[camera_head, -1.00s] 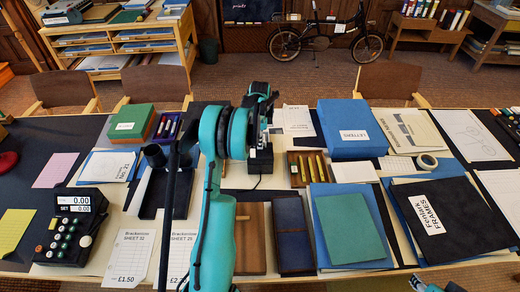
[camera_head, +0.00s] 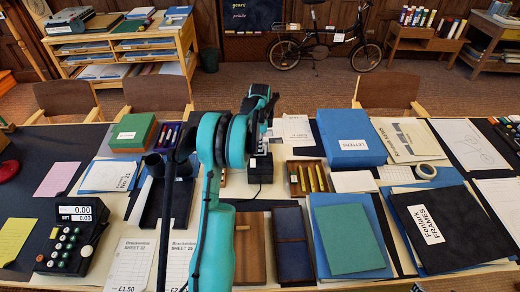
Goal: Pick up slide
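I cannot make out a thing that is clearly the slide in the head view. My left gripper (camera_head: 262,106) is dark and sits at the end of the teal arm, above the middle of the table. It points away from me and the wrist partly hides it, so I cannot tell whether it is open or shut. A black device (camera_head: 260,170) with a cable stands on the table below it, partly hidden by the arm. My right gripper is not in view.
A green box (camera_head: 132,132) and a black till-like machine (camera_head: 72,240) stand left. The table is crowded.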

